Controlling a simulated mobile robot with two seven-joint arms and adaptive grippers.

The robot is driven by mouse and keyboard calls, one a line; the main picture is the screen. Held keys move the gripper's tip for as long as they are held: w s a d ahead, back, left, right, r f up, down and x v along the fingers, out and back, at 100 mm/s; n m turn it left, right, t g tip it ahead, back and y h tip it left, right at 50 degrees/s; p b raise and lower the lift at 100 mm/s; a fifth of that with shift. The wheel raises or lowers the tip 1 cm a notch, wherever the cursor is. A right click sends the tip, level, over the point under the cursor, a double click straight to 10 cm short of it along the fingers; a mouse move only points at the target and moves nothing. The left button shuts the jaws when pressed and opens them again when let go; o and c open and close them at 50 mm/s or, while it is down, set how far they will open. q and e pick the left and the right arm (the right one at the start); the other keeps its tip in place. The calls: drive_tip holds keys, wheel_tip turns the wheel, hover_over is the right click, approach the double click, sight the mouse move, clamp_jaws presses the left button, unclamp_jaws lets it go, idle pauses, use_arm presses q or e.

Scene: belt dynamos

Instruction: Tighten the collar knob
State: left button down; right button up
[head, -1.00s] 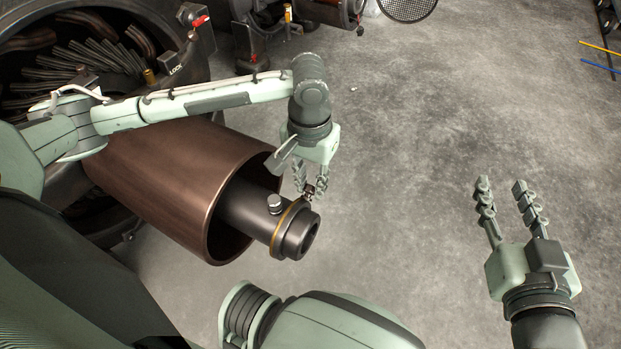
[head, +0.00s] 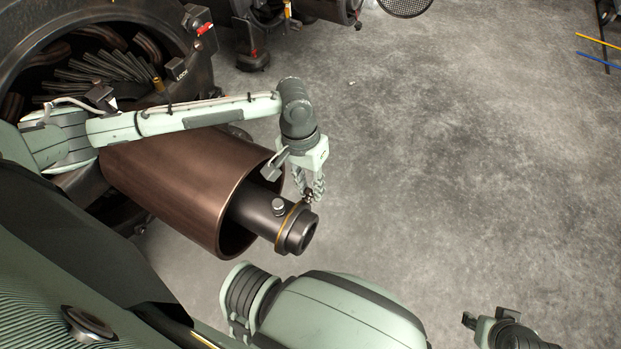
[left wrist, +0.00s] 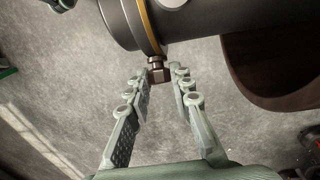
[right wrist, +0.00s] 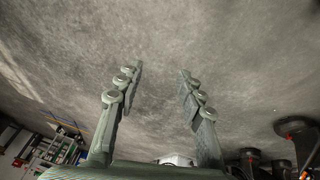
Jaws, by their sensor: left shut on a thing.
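The collar (head: 292,228), a dark ring with a brass-coloured band, sits around the end of a dark shaft (head: 255,210). A small dark brown knob (left wrist: 158,70) sticks out from the collar's edge in the left wrist view. My left gripper (head: 308,194) is at the collar's far side, with its fingertips on either side of this knob and shut on it. The fingers partly hide the knob in the head view. My right gripper (right wrist: 160,72) is open and empty over the floor; only part of it shows at the head view's bottom edge.
A wide copper-brown cylinder (head: 185,190) surrounds the shaft behind the collar. A silver-topped peg (head: 278,206) stands on the shaft. A large round machine housing (head: 110,25) is at the upper left. The grey floor (head: 460,150) to the right is clear.

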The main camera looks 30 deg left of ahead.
use_arm(q)
drive_tip(key=shift+w+a+r+h+p, duration=0.15)
drive_tip(key=shift+r+h+p, duration=0.25)
drive_tip(key=shift+p, duration=0.6)
drive_tip(key=shift+a+f+m+h+p, duration=0.1)
drive_tip(key=shift+f+m+h+p, duration=0.1)
drive_tip(key=shift+m+h+p, duration=0.35)
drive_tip(key=shift+a+f+m+h+p, duration=0.15)
drive_tip(key=shift+m+h+p, duration=0.15)
drive_tip(key=shift+h, duration=0.35)
use_arm(e)
drive_tip(key=s+d+f+g, duration=0.2)
drive_tip(key=s+f, duration=0.4)
drive_tip(key=f, duration=0.5)
drive_tip(key=shift+s+d, duration=0.25)
use_arm(q)
drive_tip(key=c, duration=1.3)
unclamp_jaws()
drive_tip(key=shift+f, duration=0.1)
drive_tip(key=shift+c, duration=0.2)
drive_tip(key=v, duration=1.2)
drive_tip(key=shift+a, duration=0.15)
drive_tip(key=shift+w, duration=0.2)
